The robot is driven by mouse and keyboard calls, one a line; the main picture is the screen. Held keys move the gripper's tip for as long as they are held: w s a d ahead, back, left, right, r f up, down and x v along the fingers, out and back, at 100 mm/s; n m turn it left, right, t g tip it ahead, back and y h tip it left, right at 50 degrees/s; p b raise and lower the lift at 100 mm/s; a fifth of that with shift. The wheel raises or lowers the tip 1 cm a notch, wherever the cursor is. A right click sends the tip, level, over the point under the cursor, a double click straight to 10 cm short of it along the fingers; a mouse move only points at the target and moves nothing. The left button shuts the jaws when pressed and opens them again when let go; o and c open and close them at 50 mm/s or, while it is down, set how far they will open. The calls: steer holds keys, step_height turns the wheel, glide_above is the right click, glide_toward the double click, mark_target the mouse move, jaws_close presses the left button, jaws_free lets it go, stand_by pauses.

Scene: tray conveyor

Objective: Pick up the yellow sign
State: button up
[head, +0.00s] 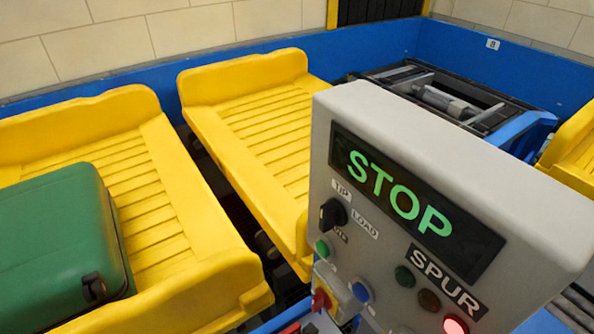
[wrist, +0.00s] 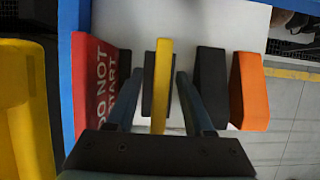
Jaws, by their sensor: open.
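The yellow sign (wrist: 162,110) shows in the wrist view as a narrow upright strip, seen nearly edge-on. It stands at a dark block (wrist: 148,88) in a row on a pale surface. My gripper (wrist: 159,78) is open, with one finger on each side of the yellow sign. I cannot tell whether either finger touches it. I cannot make out the yellow sign or my gripper in the head view.
A red sign reading "DO NOT START" (wrist: 92,85) stands left of my gripper. A dark block (wrist: 211,85) and an orange piece (wrist: 249,92) stand right. In the head view, a grey STOP console (head: 520,215) fronts yellow trays (head: 160,190), one carrying a green suitcase (head: 55,240).

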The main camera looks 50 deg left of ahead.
jaws_close()
stand_by(0.3)
stand_by(1.2)
